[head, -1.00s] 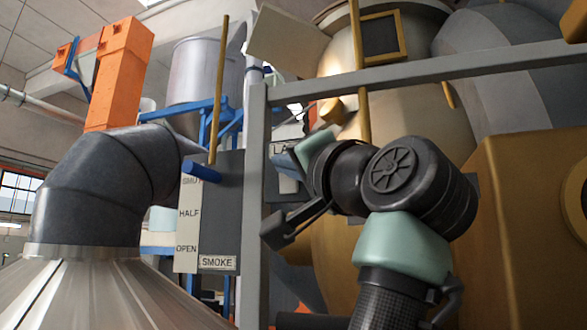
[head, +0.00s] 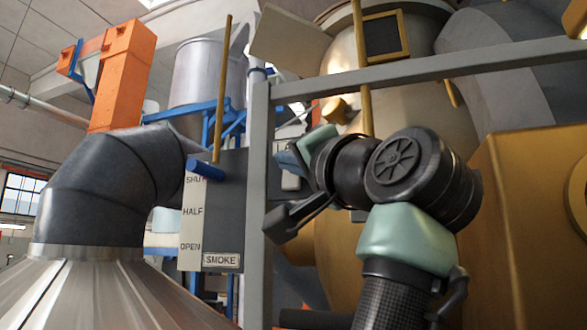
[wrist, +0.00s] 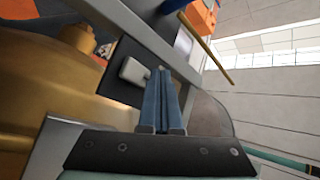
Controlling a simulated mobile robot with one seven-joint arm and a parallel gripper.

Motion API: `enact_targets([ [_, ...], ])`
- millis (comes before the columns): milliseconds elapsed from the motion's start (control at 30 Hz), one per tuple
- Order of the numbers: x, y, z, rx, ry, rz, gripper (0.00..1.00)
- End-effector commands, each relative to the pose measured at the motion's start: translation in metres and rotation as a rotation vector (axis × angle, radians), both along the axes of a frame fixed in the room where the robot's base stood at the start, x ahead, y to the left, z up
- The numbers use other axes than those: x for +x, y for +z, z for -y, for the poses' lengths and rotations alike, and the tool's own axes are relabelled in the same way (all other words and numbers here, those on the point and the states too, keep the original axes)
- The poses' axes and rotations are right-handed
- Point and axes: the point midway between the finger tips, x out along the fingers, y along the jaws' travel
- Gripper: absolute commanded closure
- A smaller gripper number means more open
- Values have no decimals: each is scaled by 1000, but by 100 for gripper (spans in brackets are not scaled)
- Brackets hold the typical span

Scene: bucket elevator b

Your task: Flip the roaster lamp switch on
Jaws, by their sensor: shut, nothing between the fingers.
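A pale, rounded lever (wrist: 133,71), which looks like the lamp switch, sticks out from a dark panel (wrist: 118,88) in the wrist view. My gripper (wrist: 161,72) has its two blue fingers shut together with nothing between them. Its tips are just right of the pale lever in that view; I cannot tell whether they touch. My arm hides much of the panel there, and no lamp label is readable.
A grey post (head: 259,220) and crossbar (head: 430,80) frame the area close to my arm. Left of it are a SMOKE lever plate (head: 225,225) with a blue-handled lever and a dark duct (head: 100,190). A brass-coloured housing (head: 530,200) stands at the right.

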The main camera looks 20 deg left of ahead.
Motion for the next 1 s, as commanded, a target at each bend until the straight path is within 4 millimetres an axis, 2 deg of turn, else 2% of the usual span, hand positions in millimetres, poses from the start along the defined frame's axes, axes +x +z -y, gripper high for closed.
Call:
enact_targets([
  [133, -8, -2, 0, 1, 0, 1, 100],
  [533, -12, -3, 0, 0, 1, 1, 100],
  [1000, -55, -11, -2, 1, 0, 1, 100],
])
